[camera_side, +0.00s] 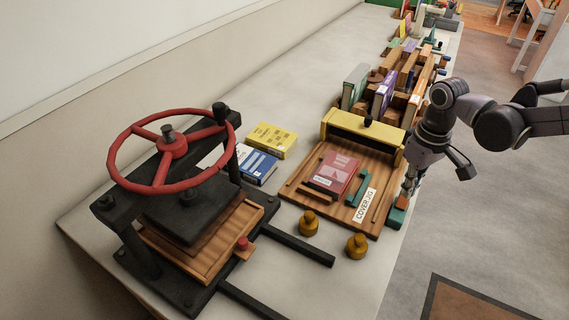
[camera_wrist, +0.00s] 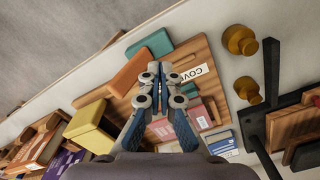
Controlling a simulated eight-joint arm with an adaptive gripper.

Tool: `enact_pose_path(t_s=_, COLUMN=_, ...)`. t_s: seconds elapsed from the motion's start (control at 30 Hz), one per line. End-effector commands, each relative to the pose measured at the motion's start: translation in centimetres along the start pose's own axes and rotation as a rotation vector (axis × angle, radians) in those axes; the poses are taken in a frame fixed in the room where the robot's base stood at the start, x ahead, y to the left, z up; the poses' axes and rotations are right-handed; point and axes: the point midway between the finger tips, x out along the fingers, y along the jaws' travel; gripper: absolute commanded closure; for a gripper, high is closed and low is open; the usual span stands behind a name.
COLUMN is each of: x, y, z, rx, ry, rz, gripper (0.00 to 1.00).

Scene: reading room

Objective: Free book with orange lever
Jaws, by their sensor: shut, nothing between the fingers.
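The red book (camera_side: 336,172) lies flat on a wooden board (camera_side: 310,208), with a teal bracket (camera_side: 357,188) at its right side and a dark strip at its front edge. It shows partly behind my fingers in the wrist view (camera_wrist: 200,117). The orange lever (camera_wrist: 135,72) lies at the board's edge beside a teal block (camera_wrist: 150,45); a small part of the lever shows in the side view (camera_side: 403,199). My gripper (camera_wrist: 161,70) is shut and empty, pointing down just beside the lever. I cannot tell whether it touches the lever.
A label (camera_side: 366,205) lies on the board. Two brass knobs (camera_side: 309,223) stand in front. A press with a red wheel (camera_side: 172,148) is at left, with yellow and blue books behind. Book racks stand farther back.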

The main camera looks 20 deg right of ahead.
Motion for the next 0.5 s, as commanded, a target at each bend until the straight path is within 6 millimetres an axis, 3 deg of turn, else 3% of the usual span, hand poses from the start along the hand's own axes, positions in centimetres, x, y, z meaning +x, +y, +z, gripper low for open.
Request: enact_pose_path(t_s=0.5, x=-4.5, y=0.0, z=0.0, rx=0.0, ry=0.0, rz=0.0, gripper=1.0)
